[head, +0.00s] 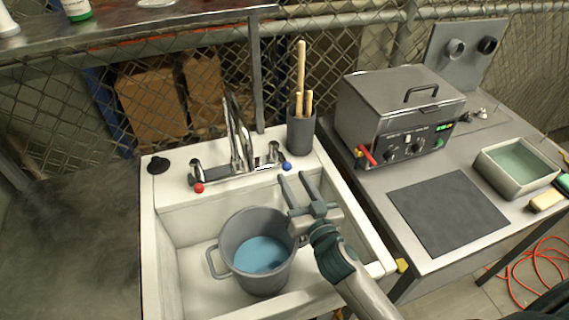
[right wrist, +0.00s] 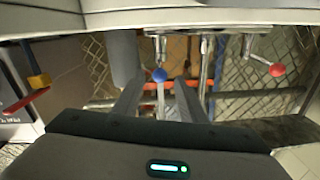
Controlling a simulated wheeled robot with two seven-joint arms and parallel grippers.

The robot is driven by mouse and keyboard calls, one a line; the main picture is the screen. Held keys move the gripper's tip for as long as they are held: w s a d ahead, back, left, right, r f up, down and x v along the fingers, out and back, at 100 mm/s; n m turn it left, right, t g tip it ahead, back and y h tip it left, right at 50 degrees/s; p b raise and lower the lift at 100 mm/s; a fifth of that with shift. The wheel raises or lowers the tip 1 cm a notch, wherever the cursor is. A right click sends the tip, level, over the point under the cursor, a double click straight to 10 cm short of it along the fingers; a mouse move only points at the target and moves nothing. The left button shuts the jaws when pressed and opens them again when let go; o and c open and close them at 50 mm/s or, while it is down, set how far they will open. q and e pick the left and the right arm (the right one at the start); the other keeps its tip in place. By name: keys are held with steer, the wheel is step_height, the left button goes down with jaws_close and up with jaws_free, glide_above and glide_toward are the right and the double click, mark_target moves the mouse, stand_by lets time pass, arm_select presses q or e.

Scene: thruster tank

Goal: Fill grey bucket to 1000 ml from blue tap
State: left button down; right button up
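The grey bucket (head: 234,283) stands upright in the white sink, with blue water (head: 262,254) in its lower part. I cannot read a level mark. The chrome faucet (head: 237,140) stands on the sink's back ledge. The blue tap (head: 273,153) is on its right, with a blue knob (head: 287,166); the blue knob also shows in the right wrist view (right wrist: 159,75). My right gripper (head: 294,177) is open and empty above the sink, just in front of the blue knob, which appears between its fingers (right wrist: 158,88) in the right wrist view. My left gripper is out of view.
The red tap knob (head: 199,188) is at the faucet's left; a black stopper (head: 158,165) lies on the ledge. A grey holder (head: 301,132) with wooden handles stands right of the faucet. A metal tank unit (head: 401,112), dark mat (head: 447,212) and tray (head: 516,168) occupy the right bench.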

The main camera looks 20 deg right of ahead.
mark_target(284, 162)
steer(key=w+p, duration=0.1)
steer(key=w, duration=0.5)
steer(key=shift+a+r+p, duration=0.1)
steer(key=shift+a+p, duration=0.1)
steer(key=shift+p, duration=0.15)
steer(key=shift+w, duration=0.6)
steer(key=shift+c, duration=0.3)
steer(key=shift+a, duration=0.1)
jaws_close()
